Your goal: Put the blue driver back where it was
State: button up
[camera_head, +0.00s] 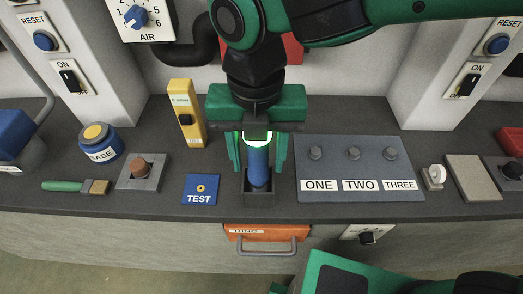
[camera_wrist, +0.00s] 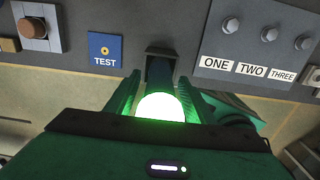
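The blue driver (camera_head: 258,165) stands upright between the fingers of my gripper (camera_head: 259,165). Its lower end is in a dark square holder (camera_head: 259,199) at the counter's front. A bright white-green glow covers its upper end, so that part is hard to make out. My green gripper points down around the driver, with a visible gap between each finger and it. In the wrist view, the fingers (camera_wrist: 160,80) are also spread on either side of the driver (camera_wrist: 160,73), with the holder (camera_wrist: 162,51) just beyond. The bottom of the driver inside the holder is hidden.
A blue TEST plate (camera_head: 200,189) lies left of the holder, and a grey panel with ONE, TWO, THREE knobs (camera_head: 355,150) lies close on the right. A yellow device (camera_head: 186,113) stands behind left. An orange drawer (camera_head: 262,233) with a handle is below the counter edge.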

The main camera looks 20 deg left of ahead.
jog(key=shift+r, duration=0.1)
notch_tip(320, 180, up, 12)
jog(key=shift+r, duration=0.1)
dwell(0.5)
jog(key=w+d+f+m, duration=0.2)
jog(key=w+d+m, duration=0.3)
jog(key=d+m, duration=0.4)
jog(key=w+d+f+m, duration=0.2)
jog(key=w+d+m, duration=0.35)
jog(key=d, duration=0.55)
jog(key=w+d+f+m, duration=0.2)
jog(key=w+d+m, duration=0.2)
jog(key=d+m, duration=0.55)
jog(key=s+d+f+m, duration=0.4)
jog(key=s+d+m, duration=0.2)
jog(key=d+m, duration=0.5)
jog(key=s+d+f+m, duration=0.4)
jog(key=s+d+m, duration=0.3)
jog(key=d+m, duration=0.4)
jog(key=shift+s+f, duration=0.2)
jog(key=shift+f, duration=0.2)
